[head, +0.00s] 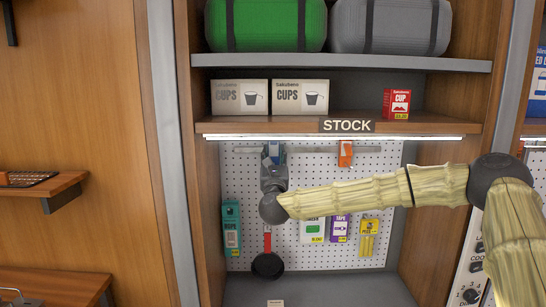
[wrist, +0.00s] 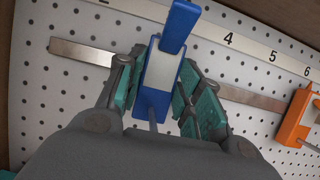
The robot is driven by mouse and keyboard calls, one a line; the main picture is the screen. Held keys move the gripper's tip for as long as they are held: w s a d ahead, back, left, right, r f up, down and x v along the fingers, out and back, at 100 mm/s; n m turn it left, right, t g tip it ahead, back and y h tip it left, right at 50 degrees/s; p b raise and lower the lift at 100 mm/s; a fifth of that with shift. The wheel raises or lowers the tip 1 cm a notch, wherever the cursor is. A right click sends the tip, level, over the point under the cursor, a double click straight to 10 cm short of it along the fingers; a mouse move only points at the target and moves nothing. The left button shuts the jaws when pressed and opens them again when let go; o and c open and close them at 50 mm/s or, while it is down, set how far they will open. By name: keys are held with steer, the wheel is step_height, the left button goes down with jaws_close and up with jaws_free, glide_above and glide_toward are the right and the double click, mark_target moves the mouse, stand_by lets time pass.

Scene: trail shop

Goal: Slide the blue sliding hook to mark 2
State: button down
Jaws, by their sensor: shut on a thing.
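The blue sliding hook (wrist: 155,95) sits on the metal rail (wrist: 95,55) in the wrist view, with a pale plate on its front. It also shows in the head view (head: 274,148), partly covered by my gripper (head: 273,165). My gripper (wrist: 158,98) is shut on the hook, with teal finger pads at its left and right sides. Mark 2 (wrist: 104,3) is cut off at the top edge, up and left of the hook. Mark 4 (wrist: 228,40) is to the hook's right. The strip between them is hidden behind the hook's top.
An orange hook (wrist: 297,118) sits on the same rail near mark 6 (wrist: 307,71); it also shows in the head view (head: 345,153). The rail left of the blue hook is clear. Several packs and a red-handled pan (head: 267,263) hang on the pegboard (head: 300,180) below.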

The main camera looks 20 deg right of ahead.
mark_target(248, 148)
steer(key=shift+a+f+b, duration=0.15)
steer(key=shift+a+b, duration=0.2)
steer(key=shift+b, duration=0.2)
steer(key=a+b, duration=0.2)
steer(key=w+a+b, duration=0.1)
steer(key=a+b, duration=0.1)
steer(key=shift+w+a, duration=0.1)
steer(key=shift+w, duration=0.05)
steer(key=shift+w+a+b, duration=0.2)
steer(key=shift+a+b, duration=0.4)
steer(key=shift+w+a+b, duration=0.15)
steer(key=shift+a+b, duration=0.4)
steer(key=shift+a, duration=0.05)
steer(key=shift+w+a+r, duration=0.1)
steer(key=shift+a+r, duration=0.1)
steer(key=shift+a, duration=0.15)
steer(key=c, duration=1.2)
jaws_free()
steer(key=shift+a, duration=0.1)
steer(key=shift+o, duration=1.2)
steer(key=shift+w+a, duration=0.1)
steer(key=shift+a, duration=0.1)
steer(key=shift+d, duration=0.2)
steer(key=v, duration=1.2)
